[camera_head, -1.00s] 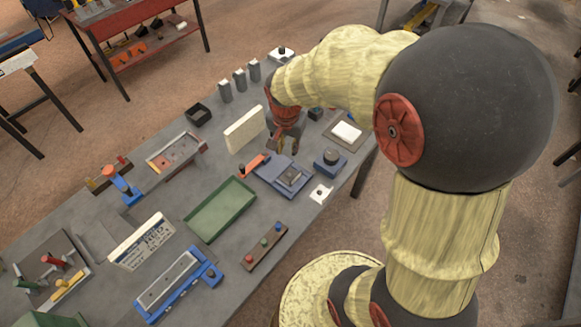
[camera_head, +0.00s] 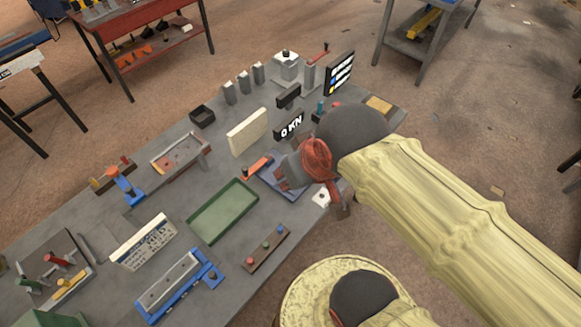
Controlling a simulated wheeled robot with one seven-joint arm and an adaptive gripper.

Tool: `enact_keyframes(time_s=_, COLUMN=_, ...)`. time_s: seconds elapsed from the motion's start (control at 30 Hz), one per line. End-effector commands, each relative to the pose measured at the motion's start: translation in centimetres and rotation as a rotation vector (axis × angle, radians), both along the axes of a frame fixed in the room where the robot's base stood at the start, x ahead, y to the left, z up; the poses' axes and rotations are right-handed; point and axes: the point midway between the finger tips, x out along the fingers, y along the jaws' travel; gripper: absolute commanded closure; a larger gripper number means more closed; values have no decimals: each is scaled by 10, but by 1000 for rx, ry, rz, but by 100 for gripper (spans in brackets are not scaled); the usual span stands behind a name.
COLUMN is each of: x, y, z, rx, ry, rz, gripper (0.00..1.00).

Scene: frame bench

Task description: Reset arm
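My arm reaches in from the lower right, and its dark joint and red disc cover the right part of the bench. My gripper (camera_head: 342,205) shows only as a small dark piece below the forearm, by the bench's right edge. The arm hides most of it, so I cannot see whether its fingers are open or shut, or whether it holds anything.
The grey bench (camera_head: 95,225) carries a green tray (camera_head: 222,210), a cream block (camera_head: 247,132), a blue fixture (camera_head: 180,285) and a button strip (camera_head: 265,250). A dark display (camera_head: 291,130) stands near the arm. Open floor (camera_head: 480,120) lies to the right.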

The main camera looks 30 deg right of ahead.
Motion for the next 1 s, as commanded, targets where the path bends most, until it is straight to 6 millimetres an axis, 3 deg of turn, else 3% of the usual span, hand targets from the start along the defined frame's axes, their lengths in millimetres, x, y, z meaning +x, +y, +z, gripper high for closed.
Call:
enact_keyframes(time_s=0.17, x=0, y=0, z=-10, rx=0, ry=0, rz=-1, gripper=77)
enact_keyframes(time_s=0.27, x=0, y=0, z=-26, rx=1, ry=0, rz=-2, gripper=77)
enact_keyframes(time_s=0.6, x=0, y=0, z=-109, rx=1, ry=0, rz=-2, gripper=77)
enact_keyframes(time_s=0.7, x=0, y=0, z=-124, rx=1, ry=0, rz=-2, gripper=77)
enact_keyframes(time_s=1.0, x=1, y=0, z=-126, rx=1, ry=-1, rz=-2, gripper=77)
